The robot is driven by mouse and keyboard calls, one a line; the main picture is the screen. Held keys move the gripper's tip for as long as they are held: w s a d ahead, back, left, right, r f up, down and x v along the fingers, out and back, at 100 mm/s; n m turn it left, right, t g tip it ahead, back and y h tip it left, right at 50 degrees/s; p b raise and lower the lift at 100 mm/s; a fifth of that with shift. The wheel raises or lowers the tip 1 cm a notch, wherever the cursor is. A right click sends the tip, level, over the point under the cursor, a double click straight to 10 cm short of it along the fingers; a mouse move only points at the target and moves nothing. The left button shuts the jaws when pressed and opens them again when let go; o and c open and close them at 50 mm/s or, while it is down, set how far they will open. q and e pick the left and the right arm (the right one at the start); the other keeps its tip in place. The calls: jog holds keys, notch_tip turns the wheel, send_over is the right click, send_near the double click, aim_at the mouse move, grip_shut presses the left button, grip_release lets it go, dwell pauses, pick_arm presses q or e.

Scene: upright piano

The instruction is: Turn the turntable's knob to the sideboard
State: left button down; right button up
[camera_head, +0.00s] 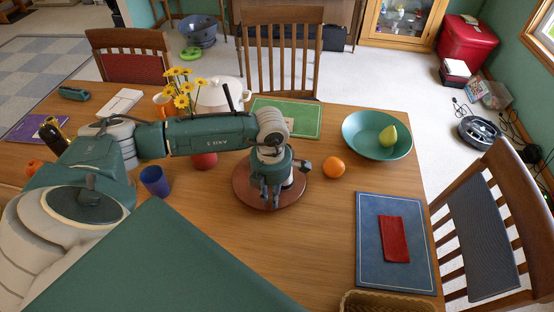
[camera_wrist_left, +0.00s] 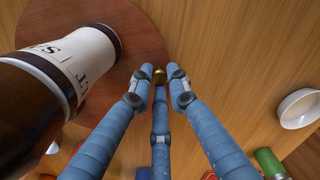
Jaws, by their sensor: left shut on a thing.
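The turntable (camera_head: 241,190) is a round reddish-brown disc on the wooden dining table, and it fills the upper left of the left wrist view (camera_wrist_left: 137,36). Its small brass knob (camera_wrist_left: 159,75) sits near the rim, between my fingertips. My left gripper (camera_head: 270,198) reaches down over the front of the turntable, with its blue fingers (camera_wrist_left: 160,84) shut around the knob. The knob is hidden in the head view. A brown jar with a white lettered label (camera_wrist_left: 82,52) stands on the turntable beside the fingers. My right gripper is out of view.
An orange (camera_head: 334,167) lies close to the turntable's right, with a teal bowl (camera_head: 360,129) beyond. A blue cup (camera_head: 154,181) and a red ball-shaped thing (camera_head: 205,160) are at left. A glass-fronted cabinet (camera_head: 402,30) stands behind. The table front of the turntable is clear.

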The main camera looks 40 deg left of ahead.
pick_arm(q)
jog(key=shift+s+a+m+b, duration=0.3)
jog(key=shift+a+m+b, duration=0.25)
jog(key=shift+m, duration=0.15)
jog(key=shift+s+a+m+b, duration=0.3)
jog(key=shift+a+m+b, duration=0.25)
jog(key=shift+m, duration=0.15)
jog(key=shift+a+r, duration=0.1)
jog(key=c, duration=1.7)
grip_release()
jog(key=shift+o, duration=0.2)
jog(key=shift+s, duration=0.15)
notch_tip(320, 180, up, 12)
